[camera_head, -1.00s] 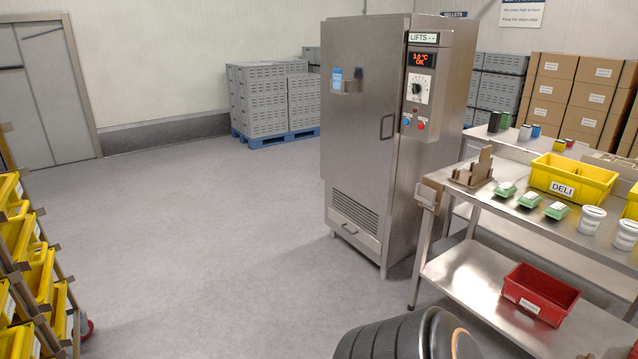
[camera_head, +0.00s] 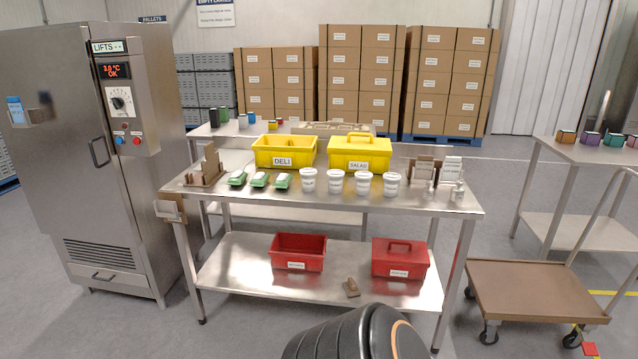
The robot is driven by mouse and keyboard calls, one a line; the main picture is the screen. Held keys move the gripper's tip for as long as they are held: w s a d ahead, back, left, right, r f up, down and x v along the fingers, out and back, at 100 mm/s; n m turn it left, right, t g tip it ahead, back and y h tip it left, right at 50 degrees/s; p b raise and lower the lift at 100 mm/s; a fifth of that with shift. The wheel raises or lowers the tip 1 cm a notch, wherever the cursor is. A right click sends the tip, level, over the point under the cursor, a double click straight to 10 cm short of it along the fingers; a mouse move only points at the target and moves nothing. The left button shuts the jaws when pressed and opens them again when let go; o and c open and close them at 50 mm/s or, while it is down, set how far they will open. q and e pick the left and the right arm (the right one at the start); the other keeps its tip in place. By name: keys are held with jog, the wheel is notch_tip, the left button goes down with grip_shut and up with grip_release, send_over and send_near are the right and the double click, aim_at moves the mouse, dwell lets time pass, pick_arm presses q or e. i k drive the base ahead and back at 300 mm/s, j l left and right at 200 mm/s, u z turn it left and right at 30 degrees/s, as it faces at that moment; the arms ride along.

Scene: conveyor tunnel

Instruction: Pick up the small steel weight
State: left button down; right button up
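A small shiny grey piece (camera_head: 458,190), which looks like the steel weight, stands at the right end of the steel table (camera_head: 330,213) top. It is small in the view, so its exact shape is hard to tell. It is close to a white card holder (camera_head: 450,170) and to the right of a row of white tubs (camera_head: 392,185). Neither of my grippers shows in the head view. A dark ribbed part of my own body rises at the bottom edge.
Green packs (camera_head: 260,180), a yellow DELI crate (camera_head: 284,152) and a yellow SALAD box (camera_head: 361,153) share the tabletop. Red boxes (camera_head: 299,252) are on the lower shelf. A steel cabinet (camera_head: 75,190) stands left; a brown trolley (camera_head: 535,290) blocks the floor at right.

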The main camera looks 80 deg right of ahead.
aim_at(428, 191)
jog(key=z, duration=3.3)
jog(key=i+j, duration=0.2)
jog(key=i, duration=0.15)
jog(key=i+j, duration=0.25)
jog(key=i+j+u, duration=0.1)
jog(key=i, duration=0.4)
jog(key=j, duration=0.1)
